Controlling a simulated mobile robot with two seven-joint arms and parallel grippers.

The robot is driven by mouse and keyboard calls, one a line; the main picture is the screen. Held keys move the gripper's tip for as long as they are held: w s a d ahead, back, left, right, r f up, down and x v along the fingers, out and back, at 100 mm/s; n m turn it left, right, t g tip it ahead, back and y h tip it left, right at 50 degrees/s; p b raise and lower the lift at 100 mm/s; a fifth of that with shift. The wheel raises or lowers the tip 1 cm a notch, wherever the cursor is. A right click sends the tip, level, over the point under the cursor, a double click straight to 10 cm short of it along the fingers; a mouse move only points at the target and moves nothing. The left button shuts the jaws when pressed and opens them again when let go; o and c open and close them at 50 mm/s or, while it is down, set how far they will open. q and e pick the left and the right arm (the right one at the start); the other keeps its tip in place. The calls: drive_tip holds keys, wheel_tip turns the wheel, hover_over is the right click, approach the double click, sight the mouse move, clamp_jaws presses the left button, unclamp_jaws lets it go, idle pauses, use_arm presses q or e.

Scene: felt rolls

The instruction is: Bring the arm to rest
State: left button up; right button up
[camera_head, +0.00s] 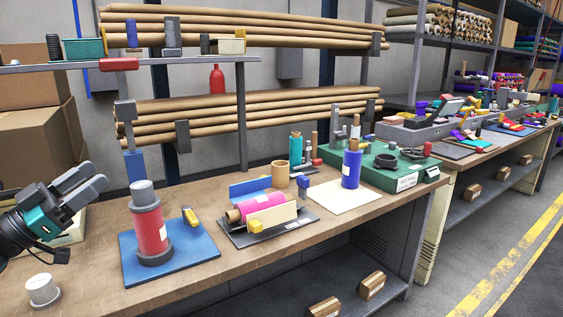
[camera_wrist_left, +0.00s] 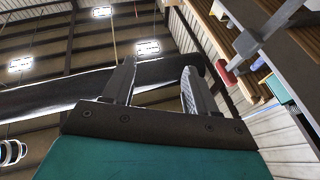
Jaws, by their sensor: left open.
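My left gripper (camera_head: 84,187) is at the left of the head view, raised over the left end of the workbench, with its fingers pointing up and to the right. In the left wrist view its two fingers (camera_wrist_left: 156,85) stand apart with nothing between them, and that camera looks up toward the ceiling. The nearest thing to it is a red roll (camera_head: 150,232) with grey end rings, upright on a blue mat (camera_head: 195,250), to its right and apart from it. My right gripper is in neither view.
The wooden workbench (camera_head: 100,295) holds a pink roll (camera_head: 262,203) on a dark tray, a blue roll (camera_head: 351,168) on a pale sheet, and a green case (camera_head: 385,178). A grey shelf (camera_head: 200,62) runs above the bench at the left. A white knob-like item (camera_head: 42,290) stands at the front left.

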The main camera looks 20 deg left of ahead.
use_arm(q)
drive_tip(key=s+d+f+n+g+y, duration=0.1)
drive_tip(key=d+f+n+y, duration=0.25)
drive_tip(key=f, duration=0.85)
drive_tip(key=s+d+f+n+g+y, duration=0.15)
drive_tip(key=d+f+y, duration=0.3)
drive_tip(key=f, duration=0.85)
drive_tip(key=s+d+f+g, duration=0.3)
drive_tip(key=d+f, duration=0.4)
drive_tip(key=d, duration=0.4)
drive_tip(key=s+d+f+m+g+h, duration=0.1)
drive_tip(key=s+d+f+g, duration=0.3)
drive_tip(key=d, duration=0.8)
wheel_tip(320, 180, down, 4)
drive_tip(key=shift+s+f, duration=0.25)
drive_tip(key=shift+s, duration=0.8)
